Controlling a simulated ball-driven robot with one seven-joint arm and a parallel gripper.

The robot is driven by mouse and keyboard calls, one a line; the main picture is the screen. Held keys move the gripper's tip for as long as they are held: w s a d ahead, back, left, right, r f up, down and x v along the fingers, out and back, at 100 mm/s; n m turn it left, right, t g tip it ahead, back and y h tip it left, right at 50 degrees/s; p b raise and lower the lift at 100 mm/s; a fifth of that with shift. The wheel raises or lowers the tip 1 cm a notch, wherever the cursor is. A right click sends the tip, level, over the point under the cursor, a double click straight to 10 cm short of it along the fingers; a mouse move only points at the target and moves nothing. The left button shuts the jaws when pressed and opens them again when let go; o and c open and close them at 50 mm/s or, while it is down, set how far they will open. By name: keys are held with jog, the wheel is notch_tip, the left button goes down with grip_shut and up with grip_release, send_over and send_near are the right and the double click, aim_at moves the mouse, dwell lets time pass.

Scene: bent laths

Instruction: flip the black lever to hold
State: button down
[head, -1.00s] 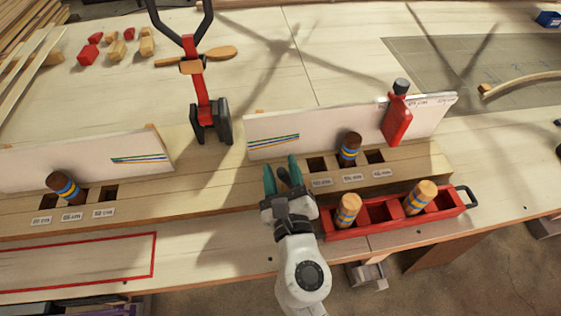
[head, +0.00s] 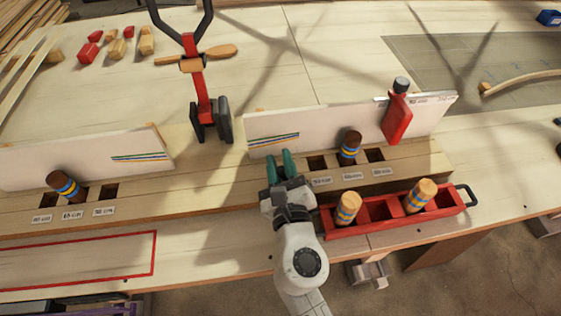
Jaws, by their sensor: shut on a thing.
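My gripper (head: 280,157) has green fingers, close together beside the left end of the right slotted wooden block. No hold marking can be made out.
A red tray (head: 337,236) with wooden pegs stands right of my wrist. A dark banded peg (head: 349,147) sits in the right block before a white board (head: 277,145) carrying a red bottle-shaped piece (head: 397,119). A red-and-black tool (head: 204,100) stands behind left.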

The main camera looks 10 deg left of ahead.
dwell(0.5)
jog(key=shift+w+d+r+m, duration=0.15)
jog(key=shift+d+m, duration=0.3)
jog(key=shift+m, duration=0.25)
jog(key=shift+w+d+r+m, duration=0.15)
jog(key=shift+d+m, duration=0.25)
jog(key=shift+m, duration=0.3)
jog(key=shift+w+d+m+p, duration=0.15)
jog(key=shift+d+m, duration=0.3)
jog(key=shift+m, duration=0.3)
jog(key=shift+w+d+m+p, duration=0.15)
jog(key=shift+d+m, duration=0.25)
jog(key=shift+m, duration=0.35)
jog(key=shift+s, duration=0.1)
jog(key=c, duration=1)
grip_release()
jog(key=shift+s, duration=0.1)
